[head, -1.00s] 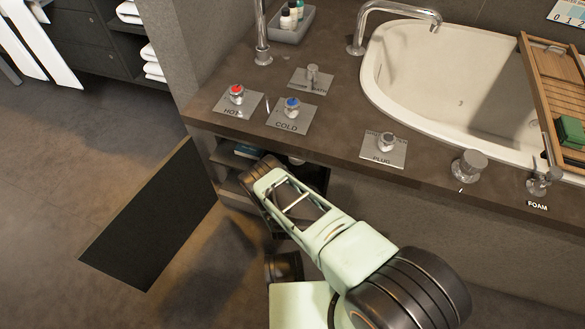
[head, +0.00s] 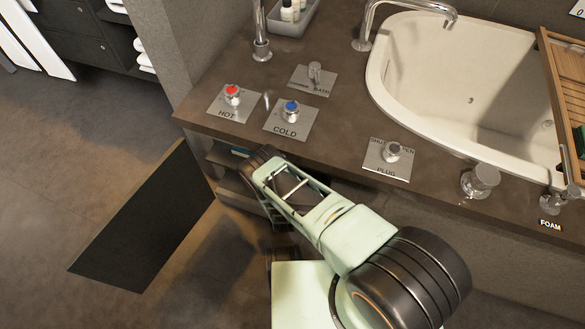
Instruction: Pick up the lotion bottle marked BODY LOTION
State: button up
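Small bottles (head: 290,11) with white bodies stand in a grey tray (head: 290,27) at the top edge of the head view. The picture's edge cuts them off, and no label is readable, so I cannot tell which is marked BODY LOTION. My arm reaches from the lower right toward the front of the counter, below its edge. Dark parts at its far end, likely my gripper (head: 277,216), show partly behind the arm link. The fingers are not clear, and I cannot see whether they hold anything.
The brown counter (head: 350,110) carries the HOT knob (head: 232,95), COLD knob (head: 291,110), BATH lever (head: 314,73), PLUG knob (head: 392,151) and tall taps. A white tub (head: 430,70) with a wooden rack (head: 563,90) lies right. Open shelves (head: 236,190) sit under the counter.

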jog(key=shift+c, duration=0.2)
jog(key=c, duration=1.5)
jog(key=shift+r, duration=0.15)
